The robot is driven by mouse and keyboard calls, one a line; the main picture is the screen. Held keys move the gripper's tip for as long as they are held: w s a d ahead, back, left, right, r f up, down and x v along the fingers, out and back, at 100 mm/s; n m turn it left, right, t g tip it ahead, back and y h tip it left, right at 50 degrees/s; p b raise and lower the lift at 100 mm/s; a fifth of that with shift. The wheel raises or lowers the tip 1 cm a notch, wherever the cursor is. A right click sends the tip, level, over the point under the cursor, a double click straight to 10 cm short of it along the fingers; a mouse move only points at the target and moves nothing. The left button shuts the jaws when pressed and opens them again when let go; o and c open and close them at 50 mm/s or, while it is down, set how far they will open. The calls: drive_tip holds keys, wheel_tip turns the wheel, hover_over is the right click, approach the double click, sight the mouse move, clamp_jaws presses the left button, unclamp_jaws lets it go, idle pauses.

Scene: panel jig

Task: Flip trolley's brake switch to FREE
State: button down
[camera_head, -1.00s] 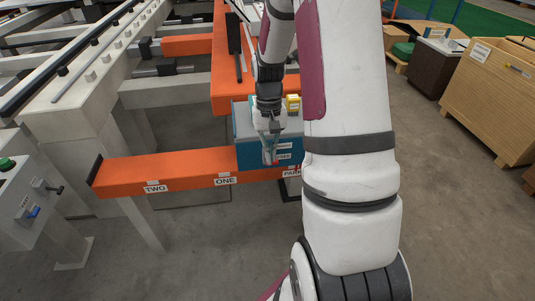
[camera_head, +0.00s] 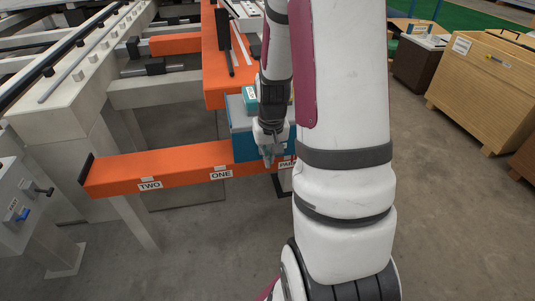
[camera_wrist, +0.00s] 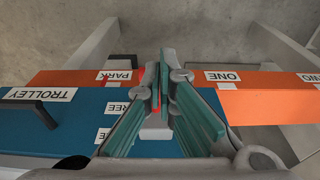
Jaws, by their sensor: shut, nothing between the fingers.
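The trolley (camera_head: 241,146) is a blue box on the orange beam. In the wrist view its blue top (camera_wrist: 60,139) carries a TROLLEY label (camera_wrist: 40,94) and a black handle (camera_wrist: 30,110). A FREE label (camera_wrist: 116,108) is partly covered by my gripper, and another label below it is mostly hidden. A small red part (camera_wrist: 155,90) shows beside the fingers; I cannot tell whether it is the brake switch or whether they touch it. My gripper (camera_wrist: 167,62) is shut and empty, over the trolley's edge near the PARK label (camera_wrist: 117,76). In the head view my gripper (camera_head: 268,161) is at the trolley's front.
The orange beam (camera_head: 190,163) bears TWO (camera_head: 149,185) and ONE (camera_head: 220,175) labels. A grey control box (camera_head: 18,205) stands at the left. Wooden crates (camera_head: 485,85) stand at the right. A teal block (camera_head: 249,98) is on the trolley. Floor in front is clear.

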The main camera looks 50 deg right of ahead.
drive_tip(key=shift+s+a+f+b, duration=0.15)
drive_tip(key=shift+f+b, duration=0.15)
drive_tip(key=shift+f, duration=0.55)
drive_tip(key=shift+s+f, duration=0.15)
drive_tip(key=shift+f, duration=0.05)
wheel_tip(320, 180, up, 12)
drive_tip(key=s+a, duration=0.1)
idle(0.5)
drive_tip(key=shift+s+d+r, duration=0.1)
idle(0.5)
